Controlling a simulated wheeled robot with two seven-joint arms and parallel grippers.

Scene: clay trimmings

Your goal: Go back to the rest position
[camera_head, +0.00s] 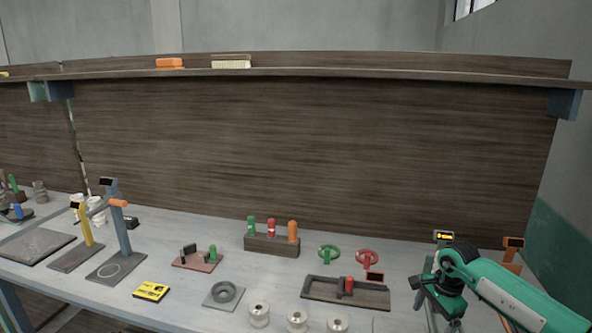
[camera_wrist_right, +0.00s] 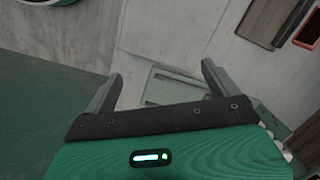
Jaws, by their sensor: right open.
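My right gripper (camera_wrist_right: 161,82) is open in the right wrist view, its two dark fingers apart with nothing between them. Beyond the fingers are a grey wall or panel and a green surface. In the head view my green right arm comes in from the lower right and bends at the right end of the workbench (camera_head: 205,235). Its fingertips cannot be made out there. My left gripper and left arm are not in view.
A block with green, red and orange pegs (camera_head: 272,245) stands mid-bench. Stands (camera_head: 120,240) occupy the left. A shelf (camera_head: 330,73) runs above.

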